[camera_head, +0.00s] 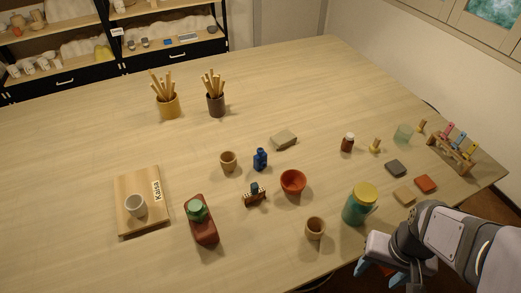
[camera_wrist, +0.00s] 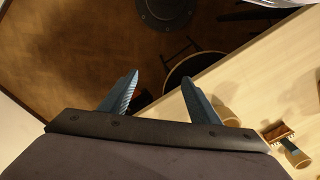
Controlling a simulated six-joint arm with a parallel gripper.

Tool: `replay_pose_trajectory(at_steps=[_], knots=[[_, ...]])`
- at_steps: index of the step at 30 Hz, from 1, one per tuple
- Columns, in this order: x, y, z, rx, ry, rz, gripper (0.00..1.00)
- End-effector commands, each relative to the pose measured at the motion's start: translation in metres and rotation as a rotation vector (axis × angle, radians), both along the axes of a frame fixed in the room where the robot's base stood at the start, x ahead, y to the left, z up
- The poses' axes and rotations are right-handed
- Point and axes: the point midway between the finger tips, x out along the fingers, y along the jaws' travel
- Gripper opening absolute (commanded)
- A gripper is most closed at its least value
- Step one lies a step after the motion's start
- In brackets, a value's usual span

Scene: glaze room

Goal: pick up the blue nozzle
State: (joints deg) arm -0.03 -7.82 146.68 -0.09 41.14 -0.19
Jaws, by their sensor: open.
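The blue nozzle (camera_head: 460,139) appears to be the blue piece in the wooden rack (camera_head: 447,158) at the right of the table in the head view. It stands tilted between a pink piece (camera_head: 448,129) and a yellow piece (camera_head: 471,150). My gripper (camera_head: 379,274) is at the table's front right edge, well in front of the rack and to its left. Its blue fingers are apart, with nothing between them. In the wrist view, my open gripper (camera_wrist: 160,82) is over the floor beside the table edge, and the rack does not show.
A teal jar with a yellow lid (camera_head: 361,204) stands just behind my gripper. A clay cup (camera_head: 315,228) stands near the front edge.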

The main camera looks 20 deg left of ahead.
Motion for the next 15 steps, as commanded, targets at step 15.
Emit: replay_pose_trajectory(at_steps=[15], knots=[[0.018,0.008,0.081,-0.003,-0.010,0.061,0.56]])
